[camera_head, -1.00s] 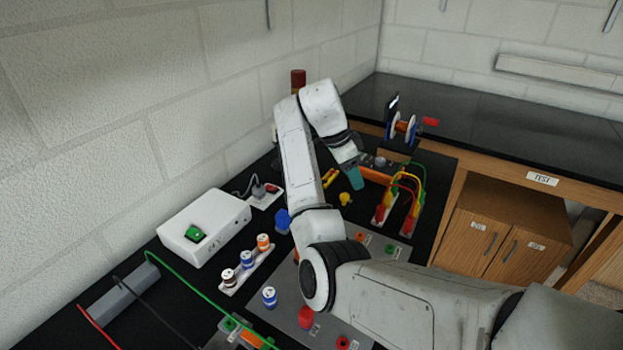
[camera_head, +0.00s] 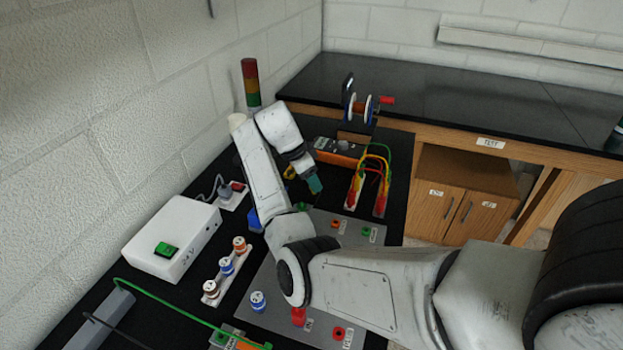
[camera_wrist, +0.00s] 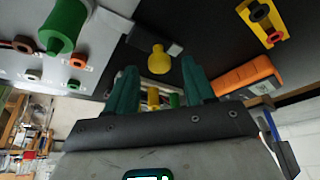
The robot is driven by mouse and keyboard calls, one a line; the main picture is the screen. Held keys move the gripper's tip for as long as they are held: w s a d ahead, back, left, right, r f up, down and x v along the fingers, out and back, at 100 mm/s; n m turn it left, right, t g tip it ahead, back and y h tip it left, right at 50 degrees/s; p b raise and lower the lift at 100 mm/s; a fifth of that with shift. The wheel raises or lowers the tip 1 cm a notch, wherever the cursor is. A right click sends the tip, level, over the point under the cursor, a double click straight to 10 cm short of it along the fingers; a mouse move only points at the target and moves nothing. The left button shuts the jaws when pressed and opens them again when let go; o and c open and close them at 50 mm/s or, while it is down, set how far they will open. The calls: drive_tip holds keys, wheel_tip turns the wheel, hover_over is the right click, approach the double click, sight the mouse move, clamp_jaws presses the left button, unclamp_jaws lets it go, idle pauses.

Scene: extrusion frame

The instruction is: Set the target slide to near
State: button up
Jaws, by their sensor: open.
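No slide is labelled as the target in these views. In the wrist view a round yellow knob (camera_wrist: 159,59) stands in front of my fingers, beside a dark block with a pale end (camera_wrist: 157,40) that may be a slide; I cannot tell its setting. My gripper (camera_wrist: 159,66) has two teal fingers spread apart, with the knob showing between their tips and nothing clearly held. In the head view my gripper (camera_head: 315,184) points down above the black bench near the grey panel (camera_head: 318,215), and the arm hides part of the area; the knob is not clear there.
An orange meter (camera_head: 338,152) and upright plugs with looped cables (camera_head: 370,175) stand close behind and right of my gripper. A stack light (camera_head: 250,85), cable reel (camera_head: 363,108) and white box (camera_head: 170,240) stand around it. A green knob (camera_wrist: 62,28) is left in the wrist view.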

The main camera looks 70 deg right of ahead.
drive_tip(key=shift+x, duration=0.85)
drive_tip(key=shift+c, duration=0.2)
clamp_jaws()
